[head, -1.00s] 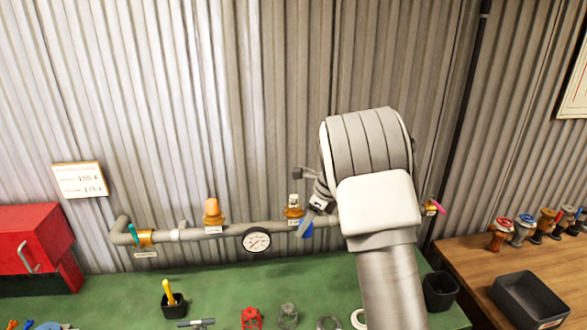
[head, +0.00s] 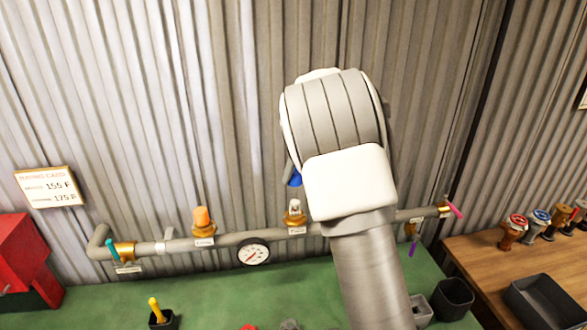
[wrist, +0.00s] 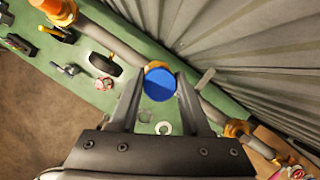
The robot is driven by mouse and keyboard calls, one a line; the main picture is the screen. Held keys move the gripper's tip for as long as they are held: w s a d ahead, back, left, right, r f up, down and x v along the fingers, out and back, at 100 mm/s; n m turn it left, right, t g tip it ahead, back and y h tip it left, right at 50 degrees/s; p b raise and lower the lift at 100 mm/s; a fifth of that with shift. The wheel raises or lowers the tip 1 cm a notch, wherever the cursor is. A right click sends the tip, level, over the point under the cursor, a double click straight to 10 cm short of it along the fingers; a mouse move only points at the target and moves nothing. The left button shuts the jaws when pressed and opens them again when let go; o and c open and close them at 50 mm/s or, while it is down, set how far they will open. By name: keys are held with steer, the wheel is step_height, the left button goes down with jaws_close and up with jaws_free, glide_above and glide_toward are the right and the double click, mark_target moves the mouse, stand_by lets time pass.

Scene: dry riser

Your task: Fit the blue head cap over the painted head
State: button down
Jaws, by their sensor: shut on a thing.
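The blue head cap (wrist: 159,84) is held between the two dark fingers of my gripper (wrist: 160,78). In the head view a small part of the cap (head: 294,178) shows beside my arm, above the pipe; my gripper is mostly hidden there. A pale head in a brass fitting (head: 295,213) stands upright on the pipe just below the cap, apart from it. In the wrist view the cap covers most of a brass fitting (wrist: 155,66). A head with an orange top (head: 203,220) stands further left. The labels are too small to read, so I cannot tell which head is painted.
The grey pipe (head: 225,239) runs along the wall with a gauge (head: 253,254) and a pink-handled valve (head: 455,210). The green bench (head: 210,287) holds black cups and fittings. A wooden table (head: 470,252) with a black tray (head: 543,300) is at right. The corrugated wall is close behind.

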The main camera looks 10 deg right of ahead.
mark_target(295, 201)
steer(key=shift+s, duration=0.1)
stand_by(0.3)
steer(key=shift+f+b, duration=1.4)
steer(key=shift+f, duration=1.3)
steer(key=shift+p, duration=0.7)
steer(key=shift+f+b, duration=0.9)
steer(key=shift+f, duration=1.15)
steer(key=shift+c, duration=1.4)
jaws_free()
steer(key=shift+r, duration=0.15)
